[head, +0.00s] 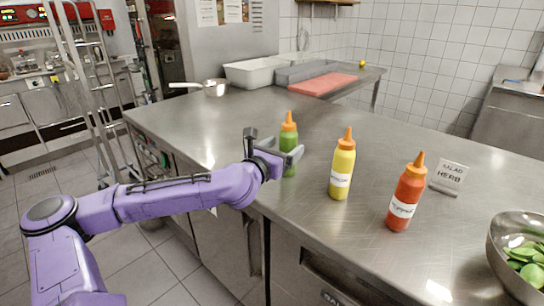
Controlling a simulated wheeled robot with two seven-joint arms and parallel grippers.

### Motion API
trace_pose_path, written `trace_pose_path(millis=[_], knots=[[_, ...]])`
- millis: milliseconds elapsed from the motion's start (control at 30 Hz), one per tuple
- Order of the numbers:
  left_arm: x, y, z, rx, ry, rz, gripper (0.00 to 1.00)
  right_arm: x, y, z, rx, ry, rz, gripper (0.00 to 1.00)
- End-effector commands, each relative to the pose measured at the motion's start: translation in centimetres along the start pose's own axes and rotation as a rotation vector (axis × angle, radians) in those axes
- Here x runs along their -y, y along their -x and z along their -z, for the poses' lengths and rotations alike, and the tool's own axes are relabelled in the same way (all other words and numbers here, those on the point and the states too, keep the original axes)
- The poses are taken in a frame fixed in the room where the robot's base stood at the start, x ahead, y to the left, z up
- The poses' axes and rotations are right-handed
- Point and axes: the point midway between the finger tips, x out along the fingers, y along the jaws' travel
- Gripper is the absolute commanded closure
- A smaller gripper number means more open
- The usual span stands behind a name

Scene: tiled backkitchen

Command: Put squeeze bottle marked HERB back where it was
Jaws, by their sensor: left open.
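A green squeeze bottle (289,138) with an orange cap stands upright on the steel counter. Any label on it is hidden or turned away, so I cannot read HERB on it. My left gripper (279,152) is open at the green bottle's lower body, with a finger in front of it; I cannot tell whether it touches. A yellow squeeze bottle (342,168) and a red squeeze bottle (407,197), both with white labels, stand to the right. A small sign (448,176) reading SALAD and HERB stands behind the red bottle. My right gripper is not in view.
A metal bowl with green leaves (499,257) stands at the counter's right front. A pan (215,87), a white tub (262,72) and a red cutting board (323,84) lie at the back. The counter (235,117) between pan and bottles is clear.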

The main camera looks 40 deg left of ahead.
Motion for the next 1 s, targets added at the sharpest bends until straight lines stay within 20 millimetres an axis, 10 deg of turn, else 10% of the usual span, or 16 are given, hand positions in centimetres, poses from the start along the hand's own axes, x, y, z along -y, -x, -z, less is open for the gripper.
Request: trace_pose_path(millis=[233, 533, 1000], knots=[[-0.1, 6.9, 0.7, 0.007, 0.005, -0.004, 0.17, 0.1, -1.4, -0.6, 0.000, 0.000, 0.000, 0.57], [-0.1, 8.8, 0.7, 0.006, 0.003, -0.008, 0.17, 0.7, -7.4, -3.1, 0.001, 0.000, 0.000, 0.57], [0.0, 9.5, 0.0, 0.001, -0.001, 0.000, 0.17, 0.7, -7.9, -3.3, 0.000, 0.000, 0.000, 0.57]])
